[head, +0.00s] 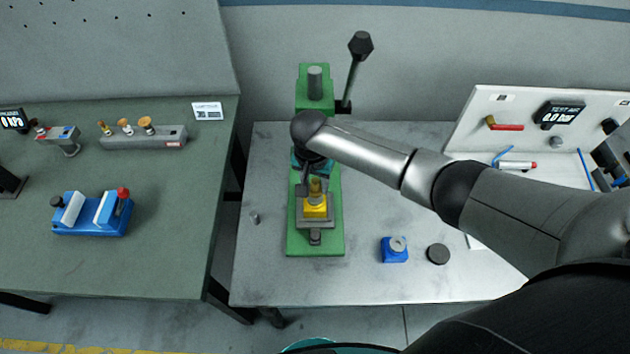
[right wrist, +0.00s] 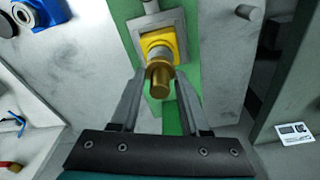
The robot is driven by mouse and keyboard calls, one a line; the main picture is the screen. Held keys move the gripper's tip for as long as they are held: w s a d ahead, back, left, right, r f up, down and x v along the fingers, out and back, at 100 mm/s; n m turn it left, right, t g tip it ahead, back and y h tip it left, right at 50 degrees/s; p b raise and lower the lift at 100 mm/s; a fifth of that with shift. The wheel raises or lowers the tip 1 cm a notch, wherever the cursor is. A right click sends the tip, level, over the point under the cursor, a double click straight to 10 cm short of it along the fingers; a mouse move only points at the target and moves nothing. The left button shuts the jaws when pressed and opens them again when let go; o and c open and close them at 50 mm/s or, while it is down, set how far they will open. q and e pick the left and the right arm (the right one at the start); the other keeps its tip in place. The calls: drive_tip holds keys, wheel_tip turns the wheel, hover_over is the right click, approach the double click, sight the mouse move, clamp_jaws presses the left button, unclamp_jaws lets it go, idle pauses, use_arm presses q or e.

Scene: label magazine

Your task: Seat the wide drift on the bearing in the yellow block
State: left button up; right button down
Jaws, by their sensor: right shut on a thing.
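The yellow block (head: 315,211) sits on the base of the green press, and it also shows in the right wrist view (right wrist: 154,43). My right gripper (right wrist: 161,80) is shut on a brass drift (right wrist: 160,86), with one finger on each side of its collar. The drift is lined up over the yellow block, and in the head view it (head: 316,187) stands upright there. I cannot tell whether its lower end touches the bearing. The bearing is hidden by the drift and block. My left gripper is not in view.
The green press (head: 316,97) has a black-knobbed lever (head: 354,72) at its upper right. A blue block (head: 394,255) and a dark disc (head: 438,254) lie to the right. A grey rack (head: 160,138) with several drifts is on the left bench. The table front is mostly clear.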

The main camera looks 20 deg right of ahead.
drive_tip(key=shift+f+b, duration=0.75)
drive_tip(key=shift+f, duration=0.5)
drive_tip(key=shift+c, duration=1.5)
unclamp_jaws()
drive_tip(key=shift+r, duration=0.1)
wheel_tip(320, 180, up, 15)
drive_tip(key=s+a+p, duration=0.1)
drive_tip(key=shift+s+p, duration=0.25)
drive_tip(key=shift+p, duration=0.1)
drive_tip(key=shift+a, duration=0.1)
